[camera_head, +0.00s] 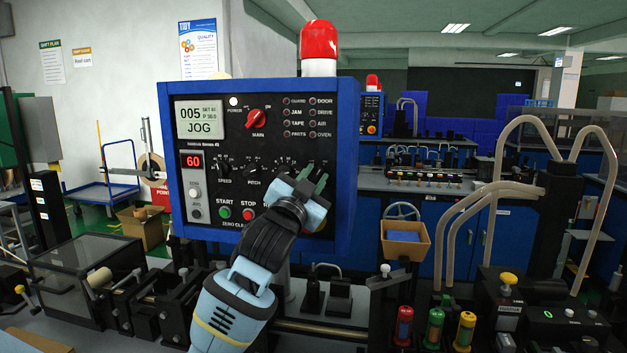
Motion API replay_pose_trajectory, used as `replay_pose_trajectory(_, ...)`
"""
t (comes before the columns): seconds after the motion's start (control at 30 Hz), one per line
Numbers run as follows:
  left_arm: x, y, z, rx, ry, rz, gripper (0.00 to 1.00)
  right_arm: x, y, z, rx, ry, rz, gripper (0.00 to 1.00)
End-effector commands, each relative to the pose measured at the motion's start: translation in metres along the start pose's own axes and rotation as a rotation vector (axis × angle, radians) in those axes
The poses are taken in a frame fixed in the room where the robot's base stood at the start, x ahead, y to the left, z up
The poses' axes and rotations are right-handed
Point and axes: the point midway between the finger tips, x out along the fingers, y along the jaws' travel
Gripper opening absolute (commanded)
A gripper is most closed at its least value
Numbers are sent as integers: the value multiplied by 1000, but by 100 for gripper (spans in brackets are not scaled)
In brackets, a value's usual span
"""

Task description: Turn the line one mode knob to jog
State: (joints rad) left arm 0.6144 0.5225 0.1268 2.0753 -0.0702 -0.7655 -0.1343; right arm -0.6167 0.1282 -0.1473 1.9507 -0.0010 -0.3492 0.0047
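The control panel (262,95) of the blue-framed machine faces me, and its display (201,121) reads JOG. My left gripper (308,187) is at the lower right of the panel face. Dark green pieces (321,183) show at its fingertips, over a dial on the panel; they look like a knob, mostly hidden by the gripper. I cannot tell the knob's pointer direction, or whether the fingers are closed on it. My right gripper is not in view.
A red MAIN switch (256,118), the SPEED dial (224,168) and PITCH dial (254,169), a green START button (224,212) and a red STOP button (248,214) are close by. A red beacon (319,40) tops the box. Machine parts and clear hoses stand below and right.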

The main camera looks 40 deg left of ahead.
Motion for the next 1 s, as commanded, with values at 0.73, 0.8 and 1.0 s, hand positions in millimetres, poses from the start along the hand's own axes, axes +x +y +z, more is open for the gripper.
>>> replay_pose_trajectory(0.73, -45, 3, 3, -1, -4, 6, 32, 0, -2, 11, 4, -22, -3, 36)
replay_pose_trajectory(0.8, -55, 3, 3, -1, -3, 6, 32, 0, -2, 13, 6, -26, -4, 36)
replay_pose_trajectory(1.0, -74, 2, 2, -2, -2, 4, 32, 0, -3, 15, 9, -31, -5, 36)
